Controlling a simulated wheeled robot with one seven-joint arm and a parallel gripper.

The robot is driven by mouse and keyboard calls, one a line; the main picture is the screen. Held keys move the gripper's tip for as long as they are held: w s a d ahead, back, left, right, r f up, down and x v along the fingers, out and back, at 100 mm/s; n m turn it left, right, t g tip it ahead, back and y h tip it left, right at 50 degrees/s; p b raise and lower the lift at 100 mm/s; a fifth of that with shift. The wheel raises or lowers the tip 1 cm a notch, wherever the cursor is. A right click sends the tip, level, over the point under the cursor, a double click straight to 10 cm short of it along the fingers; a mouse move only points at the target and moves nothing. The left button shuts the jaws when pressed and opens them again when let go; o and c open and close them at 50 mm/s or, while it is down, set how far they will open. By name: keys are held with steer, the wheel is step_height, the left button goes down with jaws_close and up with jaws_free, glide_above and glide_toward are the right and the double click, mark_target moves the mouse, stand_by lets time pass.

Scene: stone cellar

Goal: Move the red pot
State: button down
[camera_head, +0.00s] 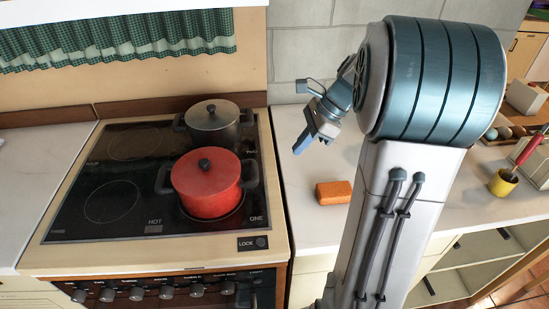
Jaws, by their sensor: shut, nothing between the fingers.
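The red pot (207,187) has a red lid with a dark knob and two dark side handles. It stands upright on the front right burner of the black stovetop (75,215). My gripper (303,148) is to the right of the pot and apart from it, over the white counter. Its fingers are shut and hold nothing.
A dark grey lidded pot (213,120) stands right behind the red pot. An orange block (333,192) lies on the white counter (300,222) right of the stove. A yellow cup (502,184) stands at far right. The left burners are empty.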

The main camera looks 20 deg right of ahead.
steer(key=x, duration=1)
steer(key=shift+r, duration=0.1)
steer(key=a, duration=0.2)
steer(key=a+p, duration=0.1)
steer(key=shift+w+a+r, duration=0.15)
steer(key=shift+w+a, duration=0.05)
steer(key=shift+w, duration=0.1)
steer(key=shift+w+a, duration=0.1)
steer(key=shift+a, duration=0.15)
